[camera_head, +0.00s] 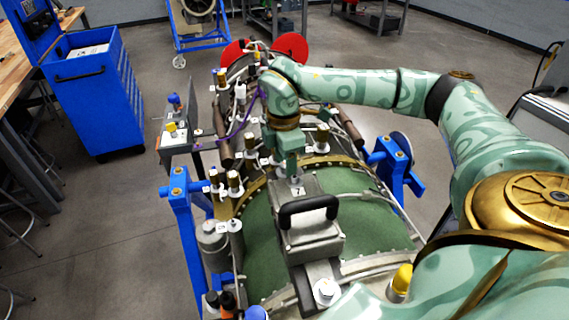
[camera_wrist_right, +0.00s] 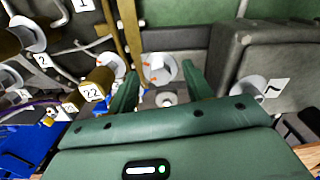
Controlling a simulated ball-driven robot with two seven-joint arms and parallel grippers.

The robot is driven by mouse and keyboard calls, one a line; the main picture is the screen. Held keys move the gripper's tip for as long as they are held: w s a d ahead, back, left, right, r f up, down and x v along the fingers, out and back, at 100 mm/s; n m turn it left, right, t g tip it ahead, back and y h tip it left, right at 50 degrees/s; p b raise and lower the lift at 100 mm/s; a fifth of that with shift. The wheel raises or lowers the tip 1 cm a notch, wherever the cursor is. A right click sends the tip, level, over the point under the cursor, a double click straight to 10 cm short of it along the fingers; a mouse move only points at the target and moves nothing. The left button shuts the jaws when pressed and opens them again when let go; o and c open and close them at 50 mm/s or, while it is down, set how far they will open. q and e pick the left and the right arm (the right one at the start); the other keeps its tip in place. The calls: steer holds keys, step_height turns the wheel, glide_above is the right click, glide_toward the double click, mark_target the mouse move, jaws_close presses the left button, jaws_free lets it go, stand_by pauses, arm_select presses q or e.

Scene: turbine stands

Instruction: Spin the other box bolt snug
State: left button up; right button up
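The grey box with a black handle (camera_head: 312,240) sits on top of the green turbine casing (camera_head: 262,238). A white-collared bolt (camera_head: 325,291) stands on its near tab. My right gripper (camera_head: 296,182) points down at the box's far end, where its fingertips hide much of the spot. In the wrist view my right gripper (camera_wrist_right: 158,72) is open, its two green fingers apart. A white disc with orange marks (camera_wrist_right: 159,69) and a smaller bolt head (camera_wrist_right: 166,99) show between the fingers. Whether the fingers touch either bolt I cannot tell. My left gripper is not in view.
Several brass bolts with white collars, such as one (camera_head: 234,183), stand left of the box. A brass-coloured cylinder tagged 22 (camera_wrist_right: 97,85) is close to the left finger. Blue stand posts (camera_head: 186,235) flank the turbine. A blue tool cabinet (camera_head: 98,95) stands at left.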

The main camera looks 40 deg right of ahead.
mark_target(284, 165)
steer(key=shift+o, duration=0.8)
steer(key=shift+r, duration=0.1)
step_height(284, 165, up, 5)
steer(key=p, duration=0.4)
steer(key=shift+w, duration=0.1)
